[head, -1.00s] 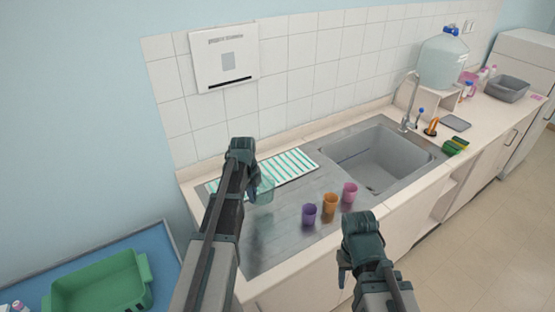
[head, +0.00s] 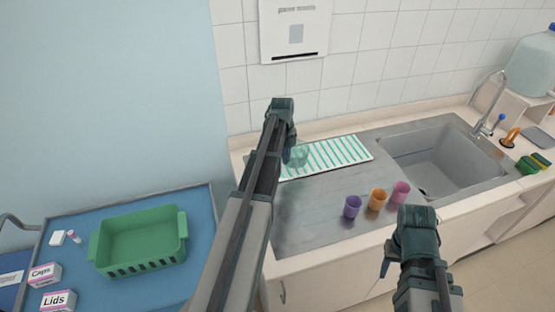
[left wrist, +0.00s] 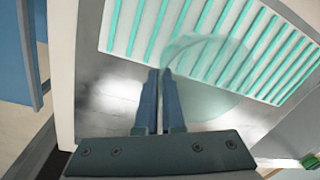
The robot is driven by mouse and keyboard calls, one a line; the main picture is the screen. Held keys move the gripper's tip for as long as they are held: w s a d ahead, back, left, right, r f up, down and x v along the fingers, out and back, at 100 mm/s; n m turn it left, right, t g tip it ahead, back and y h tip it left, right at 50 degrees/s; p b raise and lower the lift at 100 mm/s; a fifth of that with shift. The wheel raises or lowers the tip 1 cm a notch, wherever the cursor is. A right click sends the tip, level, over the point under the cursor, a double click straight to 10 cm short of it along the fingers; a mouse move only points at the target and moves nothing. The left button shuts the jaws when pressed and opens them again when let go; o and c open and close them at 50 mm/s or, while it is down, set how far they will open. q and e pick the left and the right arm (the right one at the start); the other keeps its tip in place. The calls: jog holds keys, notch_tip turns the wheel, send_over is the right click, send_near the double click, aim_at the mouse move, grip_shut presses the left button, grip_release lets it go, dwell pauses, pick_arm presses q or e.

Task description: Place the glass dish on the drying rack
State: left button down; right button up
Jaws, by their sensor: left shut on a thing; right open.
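The glass dish (head: 299,155) is clear and greenish, and it shows as a faint round shape in the left wrist view (left wrist: 215,85). My left gripper (head: 285,150) is shut on the dish's edge; its fingers show close together in the left wrist view (left wrist: 160,85). The drying rack (head: 335,152) is a white board with green-teal stripes at the back of the steel drainboard. The dish is over or beside the rack's left front part; I cannot tell its height above it. My right gripper (head: 386,258) is open and empty, in front of the counter.
Purple (head: 352,206), orange (head: 377,199) and pink (head: 400,192) cups stand on the drainboard (head: 300,225) near its front. The sink (head: 445,160) is to the right. A green basket (head: 140,240) sits on a blue table (head: 195,205) at left. The drainboard's front left is clear.

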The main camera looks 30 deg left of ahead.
pick_arm(q)
jog(key=a, duration=0.4)
jog(key=shift+w+f, duration=0.2)
jog(key=shift+w, duration=0.1)
jog(key=shift+a, duration=0.15)
jog(key=shift+w+a, duration=0.1)
jog(key=shift+a, duration=0.2)
jog(key=f+b, duration=0.3)
jog(key=shift+a+f+b, duration=0.25)
jog(key=shift+f+b, duration=0.1)
jog(key=shift+b, duration=0.05)
jog(key=shift+f, duration=0.2)
jog(key=c, duration=1)
grip_release()
jog(key=shift+r, duration=0.1)
jog(key=shift+r, duration=0.1)
